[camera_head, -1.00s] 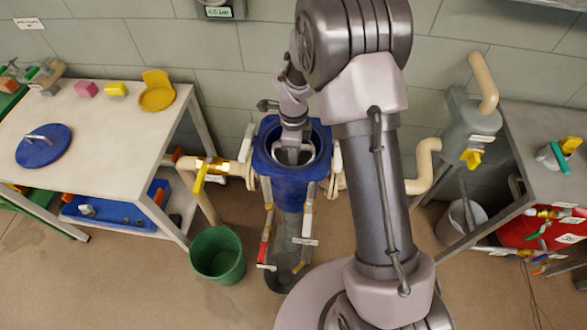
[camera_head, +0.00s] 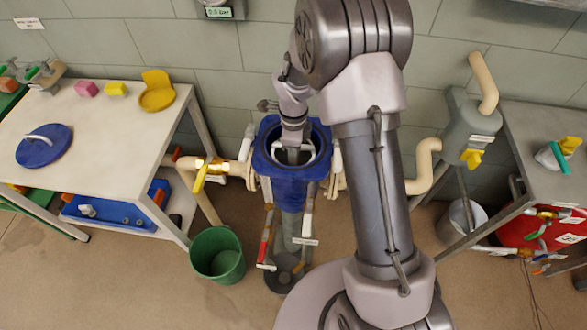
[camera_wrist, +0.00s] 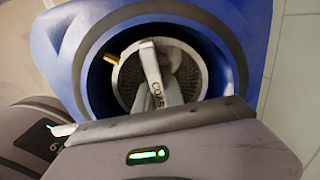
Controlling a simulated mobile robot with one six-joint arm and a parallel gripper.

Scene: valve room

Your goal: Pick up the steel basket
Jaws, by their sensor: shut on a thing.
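The steel basket (camera_wrist: 190,75) is a round, perforated metal strainer inside the blue housing (camera_head: 290,188), with a pale bar handle lettered "COAR…" (camera_wrist: 152,72) across it. In the wrist view it sits within the dark round opening, and its lower part is hidden. My gripper (camera_head: 293,156) reaches down into the open top of the housing. It is shut on the basket at its handle; the exact contact is partly hidden by my wrist.
A blue lid (camera_head: 44,146) lies on the white table (camera_head: 100,180) at left. A green bucket (camera_head: 217,256) stands on the floor left of the housing. A yellow-handled valve (camera_head: 203,172) and pipe adjoin the housing. A grey bench (camera_head: 545,190) stands at right.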

